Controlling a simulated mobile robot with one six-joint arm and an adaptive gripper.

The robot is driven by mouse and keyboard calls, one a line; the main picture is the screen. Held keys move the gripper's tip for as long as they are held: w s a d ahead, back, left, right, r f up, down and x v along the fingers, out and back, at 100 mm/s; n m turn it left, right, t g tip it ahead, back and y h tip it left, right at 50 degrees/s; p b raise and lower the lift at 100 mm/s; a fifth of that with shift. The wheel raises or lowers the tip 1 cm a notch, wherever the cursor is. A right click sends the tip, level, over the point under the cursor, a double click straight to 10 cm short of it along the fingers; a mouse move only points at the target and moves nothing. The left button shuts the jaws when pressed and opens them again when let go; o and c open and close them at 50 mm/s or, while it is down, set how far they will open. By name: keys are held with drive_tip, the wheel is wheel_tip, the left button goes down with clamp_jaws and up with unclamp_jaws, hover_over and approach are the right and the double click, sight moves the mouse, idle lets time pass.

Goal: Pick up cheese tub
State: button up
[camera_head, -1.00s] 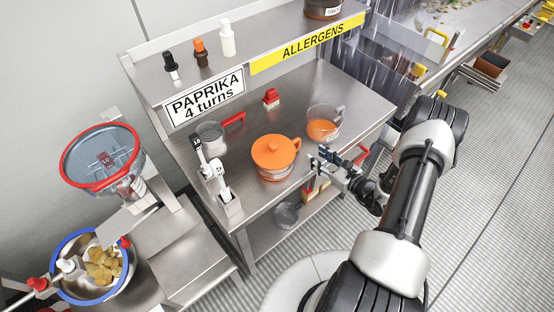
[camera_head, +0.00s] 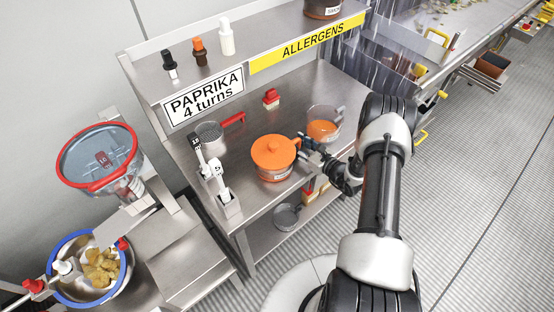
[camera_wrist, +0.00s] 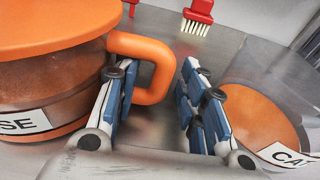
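The cheese tub (camera_head: 273,162) is an orange-lidded tub standing upright on the steel table. Its label shows only "SE" in the wrist view, where the tub (camera_wrist: 55,85) fills the left side. Its orange loop handle (camera_wrist: 158,65) points right, toward the gap between my fingers. My gripper (camera_wrist: 157,88) is open and empty, one finger on each side of the handle's outer part. The left finger covers part of the handle; whether it touches cannot be told. In the head view my gripper (camera_head: 310,152) is at the tub's right side.
A clear jug (camera_head: 323,125) with orange contents and a label starting "CA" stands close to my right finger. A red-handled brush (camera_head: 271,98) lies behind. A grey sieve-like cup (camera_head: 209,134) and white dispensers stand left. An overhead shelf (camera_head: 245,80) borders the table's back.

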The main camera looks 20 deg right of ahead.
drive_tip(key=shift+c, duration=0.2)
clamp_jaws()
idle(0.6)
